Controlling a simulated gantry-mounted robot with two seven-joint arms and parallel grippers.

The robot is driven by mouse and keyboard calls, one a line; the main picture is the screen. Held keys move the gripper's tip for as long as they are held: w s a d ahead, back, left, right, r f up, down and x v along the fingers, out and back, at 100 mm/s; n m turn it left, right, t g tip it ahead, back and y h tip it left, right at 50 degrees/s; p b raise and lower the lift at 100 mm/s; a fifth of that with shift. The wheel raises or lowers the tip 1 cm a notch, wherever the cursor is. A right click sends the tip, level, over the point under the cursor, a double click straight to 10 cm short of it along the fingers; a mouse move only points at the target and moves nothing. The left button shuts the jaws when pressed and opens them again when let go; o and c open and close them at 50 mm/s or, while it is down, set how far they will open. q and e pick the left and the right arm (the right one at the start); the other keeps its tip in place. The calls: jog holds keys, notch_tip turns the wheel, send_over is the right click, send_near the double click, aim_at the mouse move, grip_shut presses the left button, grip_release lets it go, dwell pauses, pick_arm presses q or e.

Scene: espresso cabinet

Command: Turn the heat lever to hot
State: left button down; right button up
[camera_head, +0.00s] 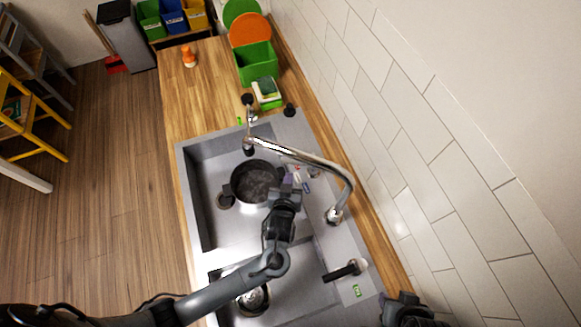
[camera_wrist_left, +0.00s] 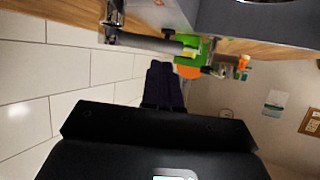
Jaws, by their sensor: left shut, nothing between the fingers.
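The lever (camera_head: 345,270) with a black handle and chrome base stands on the sink's back edge, at the lower right of the head view. Its handle points left, and I cannot tell its setting. The chrome tap (camera_head: 335,213) rises farther along the same edge, its spout reaching left over the basin. My left gripper (camera_head: 291,184) is over the sink by the pot, beyond the lever and apart from it. In the left wrist view its dark fingers (camera_wrist_left: 162,68) are shut and empty. A chrome-and-dark bar (camera_wrist_left: 150,42) crosses beyond them; I cannot tell whether it is the tap.
A dark pot (camera_head: 256,181) sits in the steel sink beneath my gripper. A green crate (camera_head: 257,63), a sponge box (camera_head: 267,92) and an orange bottle (camera_head: 188,58) stand on the far counter. The tiled wall (camera_head: 420,140) bounds the right. A dark part of mine shows lower right.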

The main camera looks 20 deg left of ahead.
pick_arm(q)
jog(key=shift+x, duration=2.95)
pick_arm(e)
jog(key=shift+w+d+r, duration=0.15)
jog(key=shift+r, duration=0.05)
